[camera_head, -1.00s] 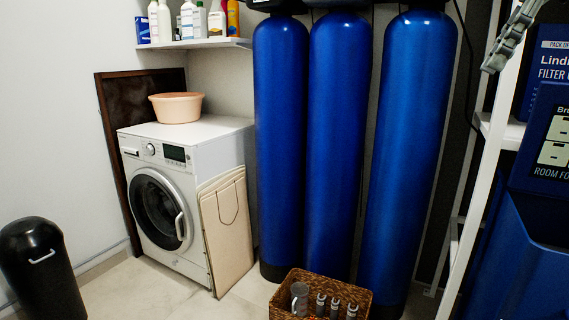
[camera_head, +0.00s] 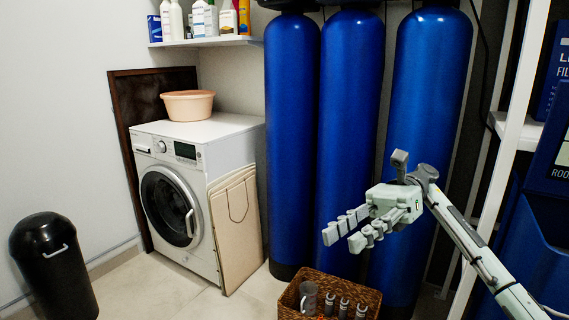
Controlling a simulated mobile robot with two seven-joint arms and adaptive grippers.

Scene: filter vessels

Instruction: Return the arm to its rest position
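My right arm comes in from the lower right. My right gripper (camera_head: 337,235) is in front of the right-hand blue filter vessel (camera_head: 428,100), pointing left and a little down. Its two fingers are apart with nothing between them. The middle blue vessel (camera_head: 347,120) and the left blue vessel (camera_head: 291,130) stand upright beside it. My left gripper does not show.
A white shelf frame (camera_head: 512,130) is at right. The washing machine (camera_head: 190,190) and black bin (camera_head: 52,268) are at left, with clear floor between.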

